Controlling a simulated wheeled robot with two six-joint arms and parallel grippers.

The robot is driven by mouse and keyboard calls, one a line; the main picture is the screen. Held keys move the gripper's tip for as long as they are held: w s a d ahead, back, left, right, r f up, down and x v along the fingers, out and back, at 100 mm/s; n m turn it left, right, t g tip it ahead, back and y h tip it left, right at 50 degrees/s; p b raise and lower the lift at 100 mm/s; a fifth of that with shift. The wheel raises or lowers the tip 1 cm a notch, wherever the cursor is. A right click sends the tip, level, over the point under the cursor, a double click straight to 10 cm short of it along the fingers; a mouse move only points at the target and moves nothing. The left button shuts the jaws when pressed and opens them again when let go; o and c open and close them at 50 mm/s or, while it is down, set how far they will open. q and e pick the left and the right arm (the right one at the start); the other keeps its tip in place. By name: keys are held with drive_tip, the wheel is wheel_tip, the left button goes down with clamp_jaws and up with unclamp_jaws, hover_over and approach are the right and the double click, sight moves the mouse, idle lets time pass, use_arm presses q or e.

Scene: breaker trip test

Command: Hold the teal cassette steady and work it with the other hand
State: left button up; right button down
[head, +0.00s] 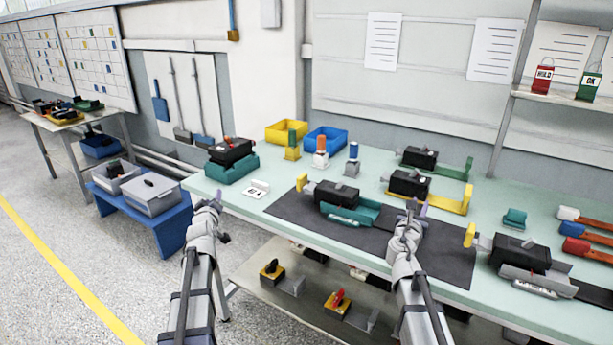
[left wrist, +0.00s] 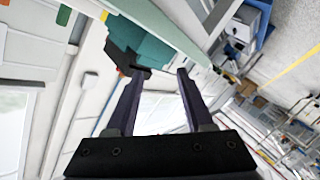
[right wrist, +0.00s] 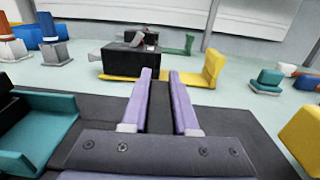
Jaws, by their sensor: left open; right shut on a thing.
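A teal cassette (head: 362,214) with a black breaker block (head: 337,195) in it lies on the dark mat (head: 290,208); its teal tray (right wrist: 45,130) shows at the left of the right wrist view. My right gripper (head: 412,207) is just right of it, apart from the tray, with its fingers closed around a narrow dark thing (right wrist: 159,105) that I cannot identify. A second teal holder (head: 232,170) with a black block stands at the table's left end. My left gripper (head: 214,206) is open and empty before that end; its open fingers (left wrist: 162,72) show in the left wrist view.
Yellow (head: 452,204) and green holders with black blocks stand behind the mat. A grey holder (head: 530,280) with a black block lies right of it. A small teal block (head: 514,218) and coloured handles (head: 575,246) lie further right. Bins (head: 325,140) stand at the back.

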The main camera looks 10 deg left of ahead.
use_arm(q)
drive_tip(key=a+r+n, duration=0.1)
drive_tip(key=a+n, duration=0.4)
drive_tip(key=n, duration=0.6)
drive_tip(key=w+d+n+h, duration=0.1)
drive_tip(key=d+n, duration=0.1)
drive_tip(key=d, duration=0.2)
drive_tip(key=w+d+n+t+h, duration=0.1)
drive_tip(key=w+d+n+h, duration=0.1)
drive_tip(key=d+n, duration=0.1)
drive_tip(key=w+d+n+t+h, duration=0.1)
drive_tip(key=d+n, duration=0.2)
drive_tip(key=d, duration=0.2)
drive_tip(key=shift+w+d+r+h, duration=0.2)
drive_tip(key=shift+d+h, duration=0.1)
drive_tip(key=shift+h, duration=0.1)
drive_tip(key=d+h, duration=0.2)
drive_tip(key=d, duration=0.3)
drive_tip(key=d+r+n+h, duration=0.1)
drive_tip(key=d+h, duration=0.1)
drive_tip(key=d, duration=0.3)
drive_tip(key=d+r+h, duration=0.1)
drive_tip(key=d+h, duration=0.1)
drive_tip(key=d, duration=0.4)
drive_tip(key=shift+w+n+t, duration=0.25)
drive_tip(key=shift+n+t, duration=0.05)
drive_tip(key=shift+n, duration=0.1)
drive_tip(key=x, duration=1.2)
drive_tip(key=shift+d+r, duration=0.1)
drive_tip(key=shift+c, duration=0.3)
